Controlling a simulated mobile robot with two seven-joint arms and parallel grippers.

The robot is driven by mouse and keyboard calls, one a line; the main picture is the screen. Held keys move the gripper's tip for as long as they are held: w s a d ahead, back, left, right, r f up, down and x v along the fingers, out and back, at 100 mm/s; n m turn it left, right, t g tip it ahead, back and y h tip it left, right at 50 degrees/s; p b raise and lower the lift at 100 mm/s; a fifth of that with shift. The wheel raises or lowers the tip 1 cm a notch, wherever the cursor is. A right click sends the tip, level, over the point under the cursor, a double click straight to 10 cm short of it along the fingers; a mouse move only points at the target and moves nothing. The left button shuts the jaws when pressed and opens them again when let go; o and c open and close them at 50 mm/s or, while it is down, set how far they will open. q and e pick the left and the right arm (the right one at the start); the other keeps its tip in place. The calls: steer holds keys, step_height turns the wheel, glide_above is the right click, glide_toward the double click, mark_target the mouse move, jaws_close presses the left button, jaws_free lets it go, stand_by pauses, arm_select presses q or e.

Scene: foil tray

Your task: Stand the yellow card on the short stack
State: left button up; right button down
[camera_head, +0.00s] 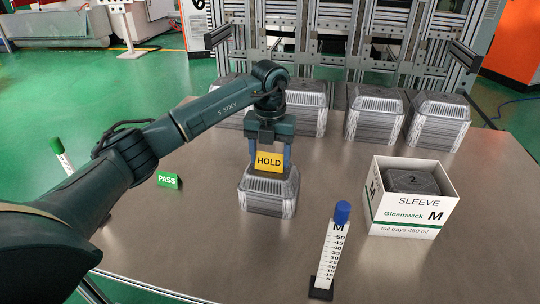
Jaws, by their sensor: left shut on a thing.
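The yellow card (269,162), marked HOLD, is upright and faces the camera. My left gripper (270,154) is shut on it, with a blue-grey finger on each side. The card is at the top of a stack of foil trays (267,195) in the middle of the table. This stack looks shorter than those behind it. The card's lower edge overlaps the stack's top in the picture; I cannot tell whether it touches. My left arm comes in from the left. My right gripper is not in view.
Taller tray stacks (375,113) line the table's back, one partly hidden by my arm. A white sleeve box (405,218) holding trays stands at right. A blue-capped gauge (330,250) stands in front, a green PASS card (168,180) at left.

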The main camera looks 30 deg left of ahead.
arm_select(q)
steer(key=shift+f, duration=0.1)
steer(key=o, duration=0.9)
steer(key=shift+r, duration=0.45)
step_height(320, 180, up, 11)
steer(key=p, duration=0.3)
steer(key=shift+r, duration=0.2)
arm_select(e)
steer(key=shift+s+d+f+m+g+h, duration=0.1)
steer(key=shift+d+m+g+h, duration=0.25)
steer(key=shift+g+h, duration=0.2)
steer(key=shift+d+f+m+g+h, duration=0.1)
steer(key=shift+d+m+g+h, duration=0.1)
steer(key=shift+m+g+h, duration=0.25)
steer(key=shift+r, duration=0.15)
